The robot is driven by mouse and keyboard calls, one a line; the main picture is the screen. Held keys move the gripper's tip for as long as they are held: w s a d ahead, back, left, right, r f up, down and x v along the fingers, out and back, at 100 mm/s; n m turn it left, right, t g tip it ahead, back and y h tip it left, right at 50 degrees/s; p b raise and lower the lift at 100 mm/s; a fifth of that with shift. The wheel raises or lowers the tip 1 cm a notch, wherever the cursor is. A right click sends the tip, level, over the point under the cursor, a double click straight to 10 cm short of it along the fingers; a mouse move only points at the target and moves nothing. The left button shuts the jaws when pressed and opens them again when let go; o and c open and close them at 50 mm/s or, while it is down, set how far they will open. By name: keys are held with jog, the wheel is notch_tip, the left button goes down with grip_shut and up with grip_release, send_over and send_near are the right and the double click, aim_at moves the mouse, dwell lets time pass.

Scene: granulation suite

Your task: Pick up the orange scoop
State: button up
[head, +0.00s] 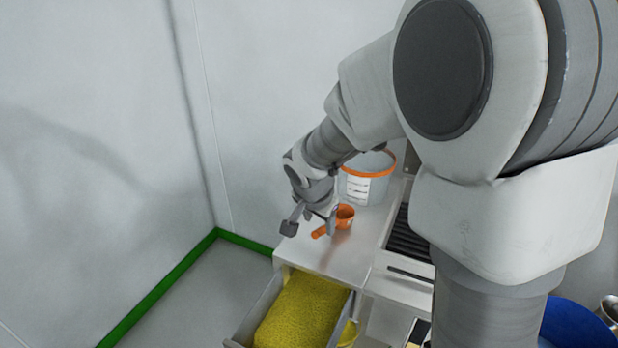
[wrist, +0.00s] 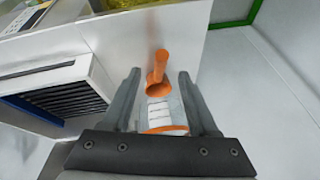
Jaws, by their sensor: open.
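The orange scoop (head: 345,216) lies on the light countertop, its short handle pointing to the lower left in the head view. In the wrist view the scoop (wrist: 159,88) shows with its handle pointing up, its cup lying between the lines of the two fingers. My gripper (head: 312,226) is open and empty, close to the scoop in the head view. It also shows in the wrist view (wrist: 157,82), one finger on each side of the scoop. I see no contact with the scoop, and I cannot tell the height gap.
A clear bucket with an orange rim (head: 368,180) stands just behind the scoop, with a label on its side. Below the counter (head: 335,262) is an open drawer (head: 262,308) of yellow granules (head: 300,312). A dark slotted panel (head: 408,240) is to the right.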

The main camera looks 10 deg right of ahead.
aim_at(320, 229)
jog(key=shift+b+x, duration=0.4)
jog(key=shift+x, duration=3.05)
jog(key=shift+w, duration=0.1)
grip_shut()
